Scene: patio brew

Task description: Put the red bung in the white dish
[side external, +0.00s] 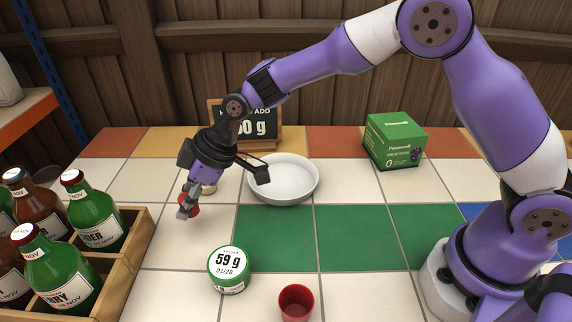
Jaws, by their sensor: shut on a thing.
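My gripper (189,204) is shut on the red bung (194,210). The fingers cover part of the bung. It is held to the left of the white dish (290,200), over the white tiles; I cannot tell its exact height above them. The white dish is round and shallow, sits near the back middle of the tiled table, and looks empty where I can see into it. Part of my gripper is near the dish's left rim.
A wooden crate (143,238) of bottles stands at the left. A green tub (229,270) marked 59 g and a red cup (296,302) are at the front. A green box (395,140) and a chalkboard sign (262,112) stand at the back. The green tiles (357,238) are clear.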

